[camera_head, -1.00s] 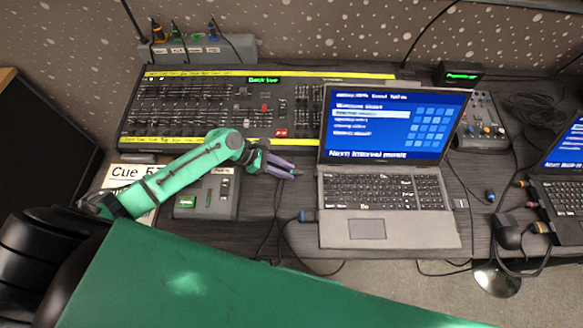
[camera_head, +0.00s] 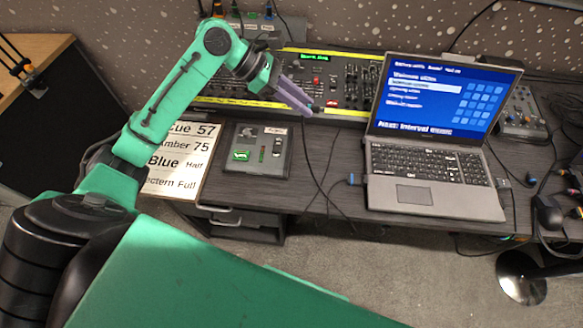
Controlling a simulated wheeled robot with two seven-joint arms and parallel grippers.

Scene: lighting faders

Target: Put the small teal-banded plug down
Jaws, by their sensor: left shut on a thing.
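My left gripper (camera_head: 296,98), with purple fingers, is shut on a small plug (camera_head: 308,112). Only a tiny end of it shows at the fingertips, and its band is too small to make out. The gripper is raised over the front right part of the lighting desk, left of the laptop. A thin dark cable (camera_head: 307,150) hangs below the fingertips. My right gripper is not in view.
The laptop (camera_head: 430,190) stands right of the gripper, with a blue-ended plug (camera_head: 353,180) at its left side. A small fader box (camera_head: 257,150) and a cue sheet (camera_head: 185,160) lie left. The fader desk (camera_head: 345,85) is behind. Bare table (camera_head: 322,150) shows between box and laptop.

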